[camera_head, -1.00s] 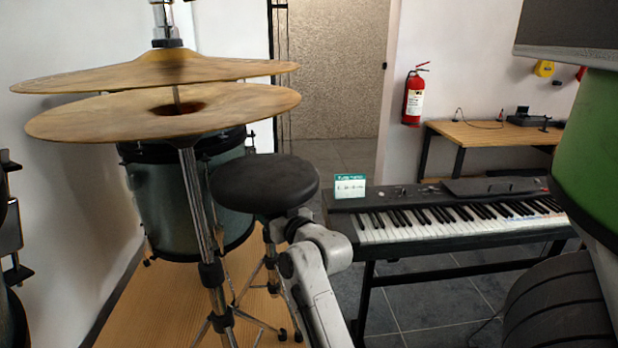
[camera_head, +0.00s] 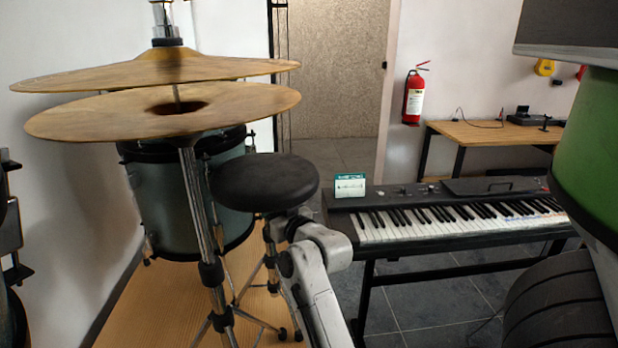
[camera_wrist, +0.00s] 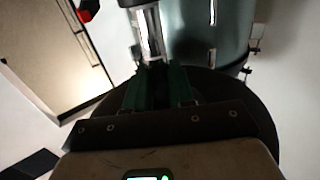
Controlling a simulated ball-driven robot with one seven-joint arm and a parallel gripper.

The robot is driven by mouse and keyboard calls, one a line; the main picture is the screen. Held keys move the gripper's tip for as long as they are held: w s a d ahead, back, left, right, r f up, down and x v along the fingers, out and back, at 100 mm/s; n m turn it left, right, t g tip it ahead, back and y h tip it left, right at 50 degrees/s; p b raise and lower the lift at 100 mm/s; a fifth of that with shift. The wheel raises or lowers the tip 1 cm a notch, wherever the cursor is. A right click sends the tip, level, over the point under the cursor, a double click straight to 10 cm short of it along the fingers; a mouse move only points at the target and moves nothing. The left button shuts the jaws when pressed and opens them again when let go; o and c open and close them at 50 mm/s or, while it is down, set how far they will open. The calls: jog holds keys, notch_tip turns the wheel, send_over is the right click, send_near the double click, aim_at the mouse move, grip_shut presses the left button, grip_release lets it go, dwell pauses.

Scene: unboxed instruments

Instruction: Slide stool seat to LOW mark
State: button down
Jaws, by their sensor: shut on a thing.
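The stool seat (camera_head: 265,183) is a round black cushion, level, in the middle of the head view. The stool's legs (camera_head: 270,270) stand below it on the wood floor. My arm reaches up to the seat's underside from the lower right, and the seat hides my gripper there. In the wrist view my gripper (camera_wrist: 157,72) has its dark green fingers shut by a chrome post (camera_wrist: 150,30), with the dark seat disc (camera_wrist: 250,105) around them. I cannot tell exactly which part of the stool they hold. No LOW mark can be made out.
Hi-hat cymbals (camera_head: 165,108) on a chrome stand (camera_head: 195,200) are close at left. A drum (camera_head: 185,205) stands behind the seat. A keyboard (camera_head: 450,212) with a small sign (camera_head: 350,186) is at right. A green drum (camera_head: 590,150) fills the right edge.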

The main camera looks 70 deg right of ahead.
dwell(0.4)
jog(key=shift+f+b, duration=1.1)
jog(key=shift+f, duration=0.45)
jog(key=shift+f+b, duration=0.3)
jog(key=shift+f, duration=0.2)
jog(key=c, duration=0.9)
grip_release()
jog(key=shift+r, duration=0.15)
jog(key=shift+s, duration=0.1)
